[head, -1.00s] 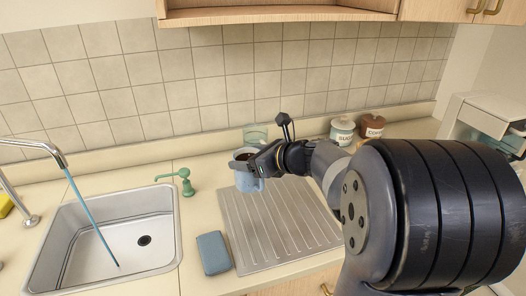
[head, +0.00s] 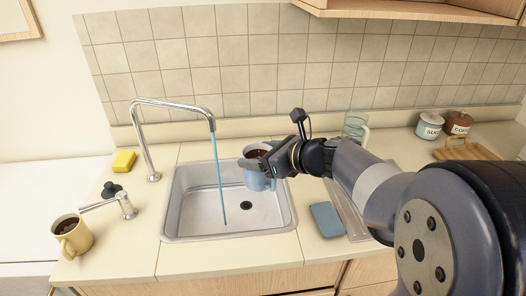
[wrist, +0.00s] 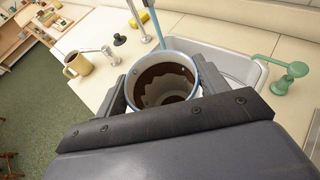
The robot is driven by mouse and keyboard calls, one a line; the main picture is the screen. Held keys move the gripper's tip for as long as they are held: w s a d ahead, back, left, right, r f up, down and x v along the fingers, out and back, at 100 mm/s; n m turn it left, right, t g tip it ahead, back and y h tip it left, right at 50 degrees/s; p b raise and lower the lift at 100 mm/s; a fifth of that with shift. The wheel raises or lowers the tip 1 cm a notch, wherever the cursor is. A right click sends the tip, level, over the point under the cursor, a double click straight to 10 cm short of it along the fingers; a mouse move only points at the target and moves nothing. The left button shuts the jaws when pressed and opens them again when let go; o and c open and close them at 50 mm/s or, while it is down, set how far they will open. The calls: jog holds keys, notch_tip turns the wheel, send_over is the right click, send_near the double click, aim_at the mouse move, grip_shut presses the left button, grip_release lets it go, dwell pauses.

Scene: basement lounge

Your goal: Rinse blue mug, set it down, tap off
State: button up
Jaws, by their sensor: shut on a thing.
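The blue mug (head: 256,179) is held upright in my gripper (head: 269,165), above the right part of the sink (head: 186,228). The wrist view shows the mug (wrist: 134,101) between the two fingers, with dark brown residue inside. The tap (head: 174,103) is running. Its thin blue stream (head: 217,175) falls into the sink, left of the mug and apart from it in the head view. The stream (wrist: 155,25) passes just beyond the mug's rim in the wrist view. A silver lever fitting (head: 125,205) stands left of the sink.
A yellow mug (head: 72,240) with dark contents, a black knob-like piece (head: 111,189) and a yellow sponge (head: 123,161) are left of the sink. A blue-grey cloth or sponge (head: 327,219) lies to its right.

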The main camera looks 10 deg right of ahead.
aim_at(248, 154)
jog(key=shift+w+a+f, duration=0.15)
jog(key=shift+w+a, duration=0.1)
jog(key=shift+w, duration=0.1)
jog(key=b+x, duration=0.1)
jog(key=x, duration=0.4)
jog(key=w+a+p, duration=0.1)
jog(key=w+a, duration=0.5)
jog(key=shift+w, duration=0.3)
dwell(0.9)
jog(key=s+d, duration=0.3)
jog(key=s, duration=0.1)
jog(key=s+d+b, duration=0.1)
jog(key=s+d, duration=0.2)
jog(key=d, duration=0.1)
jog(key=shift+s, duration=0.4)
